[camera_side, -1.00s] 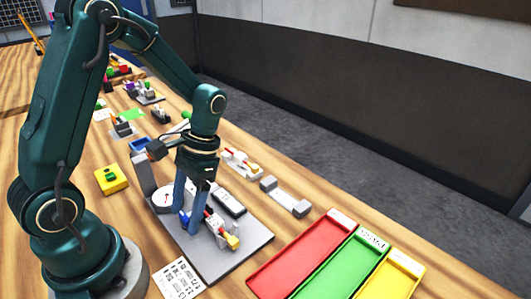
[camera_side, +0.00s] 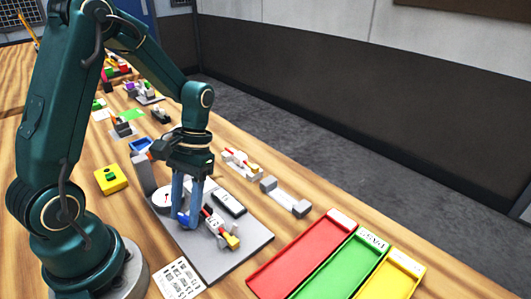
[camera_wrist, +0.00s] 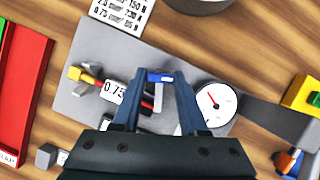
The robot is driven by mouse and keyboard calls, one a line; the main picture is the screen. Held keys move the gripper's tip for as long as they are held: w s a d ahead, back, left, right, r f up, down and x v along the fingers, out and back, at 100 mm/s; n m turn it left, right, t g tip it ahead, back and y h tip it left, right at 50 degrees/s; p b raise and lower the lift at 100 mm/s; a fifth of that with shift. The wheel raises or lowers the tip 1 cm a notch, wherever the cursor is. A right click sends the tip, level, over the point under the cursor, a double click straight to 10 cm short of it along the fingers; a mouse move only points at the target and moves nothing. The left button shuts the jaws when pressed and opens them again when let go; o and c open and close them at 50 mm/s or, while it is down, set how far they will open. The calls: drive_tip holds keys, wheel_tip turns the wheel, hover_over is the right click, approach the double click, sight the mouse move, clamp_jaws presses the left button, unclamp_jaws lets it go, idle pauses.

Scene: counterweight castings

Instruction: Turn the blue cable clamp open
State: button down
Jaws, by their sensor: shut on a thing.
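The blue cable clamp (camera_wrist: 161,77) lies between my gripper's fingertips in the wrist view. My gripper (camera_wrist: 161,83) is shut on it, with one finger on each side. In the side view my gripper (camera_side: 187,218) points straight down at the grey base plate (camera_side: 240,245), and the blue clamp (camera_side: 182,218) shows only in part by the fingertips. How far the clamp is turned cannot be told.
A white dial (camera_wrist: 215,103) and a black box (camera_side: 229,203) sit on the plate close to my fingers. A printed card (camera_side: 177,279) lies in front. Red (camera_side: 300,257), green (camera_side: 340,266) and yellow (camera_side: 388,281) trays stand at the right. A yellow block (camera_side: 111,180) stands left.

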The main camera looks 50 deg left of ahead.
drive_tip(key=n+t+h, duration=0.1)
drive_tip(key=n, duration=0.3)
drive_tip(key=shift+a+n, duration=0.15)
drive_tip(key=shift+n, duration=0.15)
drive_tip(key=shift+h, duration=0.3)
drive_tip(key=shift+c, duration=2.2)
unclamp_jaws()
drive_tip(key=shift+s, duration=0.1)
drive_tip(key=shift+r, duration=0.1)
drive_tip(key=shift+v, duration=2.5)
